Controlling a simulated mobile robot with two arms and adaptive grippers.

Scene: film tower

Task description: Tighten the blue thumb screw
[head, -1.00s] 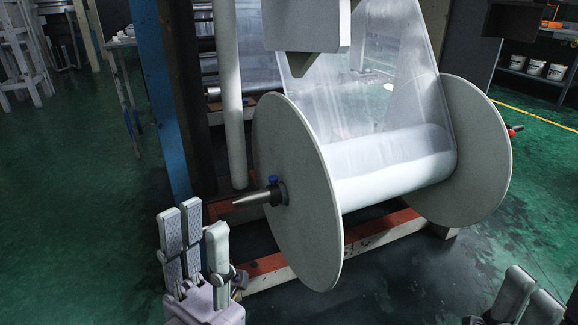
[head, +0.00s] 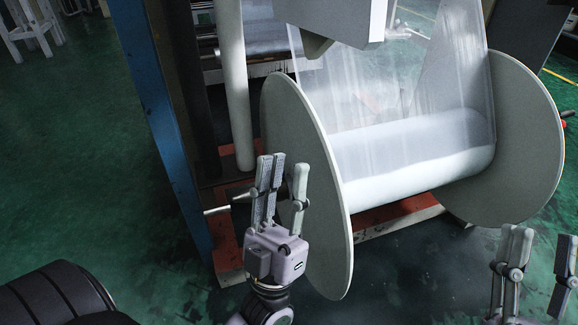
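The blue thumb screw is not visible now; my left gripper (head: 284,172) covers that part of the shaft. The pale tip of the shaft (head: 216,211) shows to the left of the fingers, beside the near flange (head: 322,225) of the film reel. The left gripper points upward in front of this flange, with a gap between its fingers, and looks open and empty. I cannot tell whether it touches the shaft or screw. My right gripper (head: 541,240) is at the lower right, below the far flange (head: 540,150), fingers apart and empty.
Clear film (head: 390,70) runs up from the wound roll (head: 415,155). A blue post (head: 165,120) and a pale vertical pipe (head: 235,85) stand left of the reel. A red base frame (head: 385,215) lies below.

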